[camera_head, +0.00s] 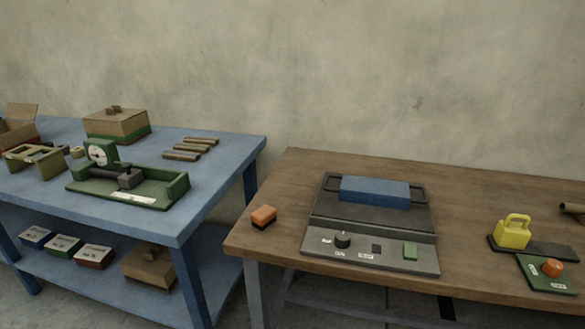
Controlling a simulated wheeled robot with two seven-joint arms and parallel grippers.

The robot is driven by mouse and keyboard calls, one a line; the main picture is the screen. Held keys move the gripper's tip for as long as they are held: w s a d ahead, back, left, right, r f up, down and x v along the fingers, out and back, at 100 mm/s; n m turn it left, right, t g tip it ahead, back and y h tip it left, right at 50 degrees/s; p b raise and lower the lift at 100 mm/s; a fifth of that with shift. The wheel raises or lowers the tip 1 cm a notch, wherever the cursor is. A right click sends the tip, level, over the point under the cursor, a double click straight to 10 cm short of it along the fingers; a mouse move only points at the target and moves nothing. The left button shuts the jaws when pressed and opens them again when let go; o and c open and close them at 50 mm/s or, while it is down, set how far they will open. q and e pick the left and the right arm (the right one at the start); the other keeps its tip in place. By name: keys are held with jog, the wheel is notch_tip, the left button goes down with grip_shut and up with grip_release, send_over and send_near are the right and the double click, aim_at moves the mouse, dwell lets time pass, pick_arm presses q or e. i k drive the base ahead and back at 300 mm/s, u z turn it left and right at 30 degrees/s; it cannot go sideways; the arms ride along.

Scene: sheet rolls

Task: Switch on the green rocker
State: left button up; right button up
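The green rocker (410,251) is a small green block near the right end of the sloped front panel of a grey machine (320,208). The machine stands on the brown wooden table. A black knob (342,240) and a small dark square (376,249) sit to its left on the same panel, with small white labels beside them. The label text is too small to read, and I cannot tell the rocker's tilt. A blue block (375,191) lies across the machine's top. Neither of my grippers is in view.
An orange and black block (263,217) lies left of the machine. A yellow weight-like object (513,232) and a green box with an orange knob (552,267) stand to its right. A blue table (225,157) with a green device (130,184) stands at the left.

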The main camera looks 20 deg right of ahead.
aim_at(411, 251)
jog(key=z, duration=0.85)
jog(key=k, duration=0.6)
jog(key=z, duration=1.2)
jog(key=i, duration=0.55)
jog(key=z, duration=0.05)
